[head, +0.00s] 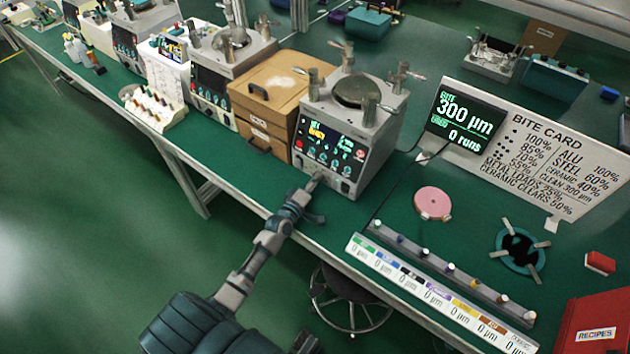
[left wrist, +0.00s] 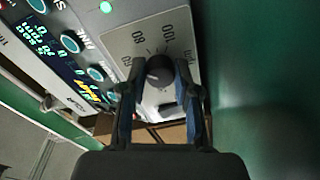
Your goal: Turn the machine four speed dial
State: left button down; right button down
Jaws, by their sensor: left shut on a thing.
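The nearest lapping machine (head: 376,145) is a grey box with a round plate on top and a lit front panel. Its number is too small to read surely. My left gripper (head: 318,180) reaches the low front of this panel and covers the dial there. In the left wrist view the dark round speed dial (left wrist: 159,72) sits on a grey scale plate (left wrist: 122,42) marked with numbers such as 80 and 100. My left gripper (left wrist: 160,78) has one finger on each side of the dial and is shut on it. I cannot tell the exact setting. My right gripper is not in view.
A brown drawer cabinet (head: 270,95) stands close at the machine's left, with more machines beyond. At right are a bite display (head: 463,120), a bite card (head: 555,160), a pink disc (head: 432,203) and a labelled peg strip (head: 450,268). A stool (head: 352,315) stands below the table edge.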

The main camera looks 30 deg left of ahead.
pick_arm(q)
jog(key=shift+s+f, duration=0.1)
jog(key=shift+f, duration=0.3)
jog(key=c, duration=0.8)
grip_release()
jog(key=shift+c, duration=0.2)
jog(key=shift+r, duration=0.1)
jog(key=shift+a, duration=0.1)
jog(key=s, duration=1.1)
jog(key=shift+s+r, duration=0.1)
jog(key=shift+s, duration=0.2)
jog(key=shift+s, duration=0.1)
